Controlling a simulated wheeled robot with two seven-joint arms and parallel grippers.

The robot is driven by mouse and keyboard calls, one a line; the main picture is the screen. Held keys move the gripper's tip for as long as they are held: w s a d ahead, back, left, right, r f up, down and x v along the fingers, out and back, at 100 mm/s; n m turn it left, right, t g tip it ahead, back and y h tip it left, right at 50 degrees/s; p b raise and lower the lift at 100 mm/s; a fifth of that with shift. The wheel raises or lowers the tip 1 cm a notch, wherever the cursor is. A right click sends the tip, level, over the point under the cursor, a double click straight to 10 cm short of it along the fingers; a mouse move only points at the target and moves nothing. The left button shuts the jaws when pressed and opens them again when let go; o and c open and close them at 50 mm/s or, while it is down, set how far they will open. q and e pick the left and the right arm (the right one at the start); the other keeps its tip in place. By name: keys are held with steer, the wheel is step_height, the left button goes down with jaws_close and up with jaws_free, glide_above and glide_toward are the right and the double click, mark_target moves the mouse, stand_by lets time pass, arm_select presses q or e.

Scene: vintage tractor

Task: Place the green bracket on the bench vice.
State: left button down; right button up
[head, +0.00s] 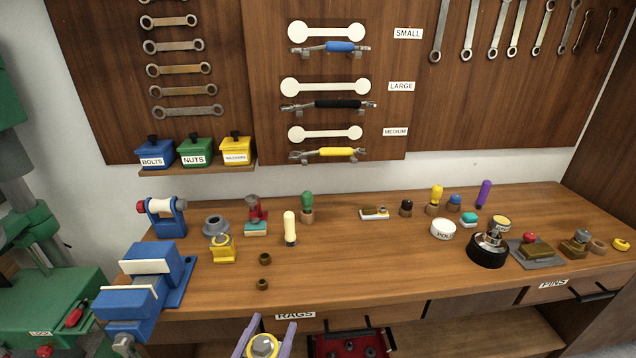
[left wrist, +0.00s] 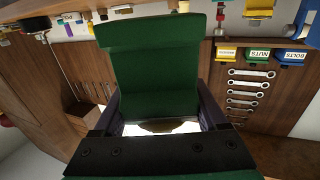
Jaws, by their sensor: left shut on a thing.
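The green bracket (left wrist: 155,75) fills the middle of the left wrist view, between the two dark fingers of my left gripper (left wrist: 160,112), which is shut on it. In the head view this gripper (head: 268,330) shows at the bottom edge, in front of the bench, with lavender fingers. A yellow round piece with a grey centre (head: 262,346) shows between them; I cannot tell whether it belongs to the bracket. The bracket's green body is not clear there. The blue bench vice (head: 148,270) with pale jaw tops stands at the bench's left front, left of the gripper. My right gripper is not in view.
A blue stand with a white roller (head: 162,207) is behind the vice. A yellow block (head: 223,249) and two small brown rings stand right of it. A green machine (head: 35,290) is at the left. An open red drawer (head: 352,343) is right of the gripper. The bench's front middle (head: 370,270) is clear.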

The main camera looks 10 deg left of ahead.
arm_select(q)
steer(key=w+a+r+n+y, duration=0.2)
steer(key=w+a+r+y, duration=0.1)
steer(key=w+a+r, duration=0.5)
steer(key=w+a+r+n+g+y, duration=0.1)
steer(key=w+a+r, duration=0.6)
steer(key=a, duration=0.7)
steer(key=shift+w+a+r+n+y+p, duration=0.4)
steer(key=shift+w+y, duration=0.35)
steer(key=shift+y, duration=0.15)
steer(key=shift+f, duration=0.15)
step_height(320, 180, down, 20)
steer(key=shift+r+b, duration=0.25)
steer(key=shift+b, duration=0.9)
steer(key=shift+f, duration=0.25)
jaws_free()
steer(key=shift+d, duration=0.1)
steer(key=shift+b, duration=0.35)
